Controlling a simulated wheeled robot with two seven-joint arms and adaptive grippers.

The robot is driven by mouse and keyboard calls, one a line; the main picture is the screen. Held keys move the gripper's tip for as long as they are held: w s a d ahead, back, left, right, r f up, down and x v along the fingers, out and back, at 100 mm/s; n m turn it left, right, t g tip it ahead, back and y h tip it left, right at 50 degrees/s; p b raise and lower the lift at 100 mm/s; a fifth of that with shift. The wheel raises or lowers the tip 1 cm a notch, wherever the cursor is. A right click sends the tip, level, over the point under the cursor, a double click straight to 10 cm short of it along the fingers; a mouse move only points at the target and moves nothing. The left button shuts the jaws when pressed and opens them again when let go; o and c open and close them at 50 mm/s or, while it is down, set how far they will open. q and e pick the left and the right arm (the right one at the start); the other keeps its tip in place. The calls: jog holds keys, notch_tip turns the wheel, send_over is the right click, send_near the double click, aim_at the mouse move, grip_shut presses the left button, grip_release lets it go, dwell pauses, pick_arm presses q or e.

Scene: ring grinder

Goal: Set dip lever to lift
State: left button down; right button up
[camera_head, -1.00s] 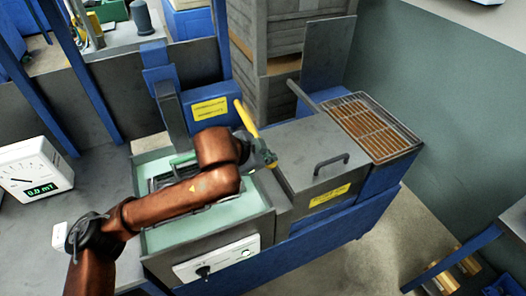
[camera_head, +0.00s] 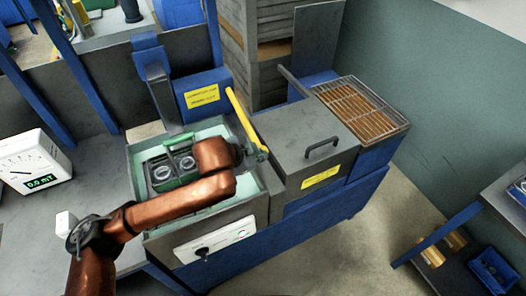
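The dip lever (camera_head: 244,118) is a yellow bar beside the blue box behind the tank. It slants from upper left down to the right, to a joint at the tank's right edge. The open tank (camera_head: 136,188) holds pale green liquid and a green basket (camera_head: 170,163) with round metal parts in it. My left arm reaches across the tank from the lower left. My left gripper (camera_head: 246,154) is mostly hidden behind its own copper wrist, close to the lever's lower end; contact and fingers cannot be made out. My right gripper is not in view.
A grey lidded box (camera_head: 305,140) with a handle stands right of the tank, and a wire rack (camera_head: 362,108) lies beyond it. A white meter (camera_head: 33,162) reading 0.0 mT stands at left. A panel with a black knob (camera_head: 203,253) is on the tank's front.

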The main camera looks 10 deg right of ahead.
pick_arm(q)
jog(key=v, duration=1.1)
jog(key=shift+r, duration=0.5)
jog(key=shift+a, duration=0.1)
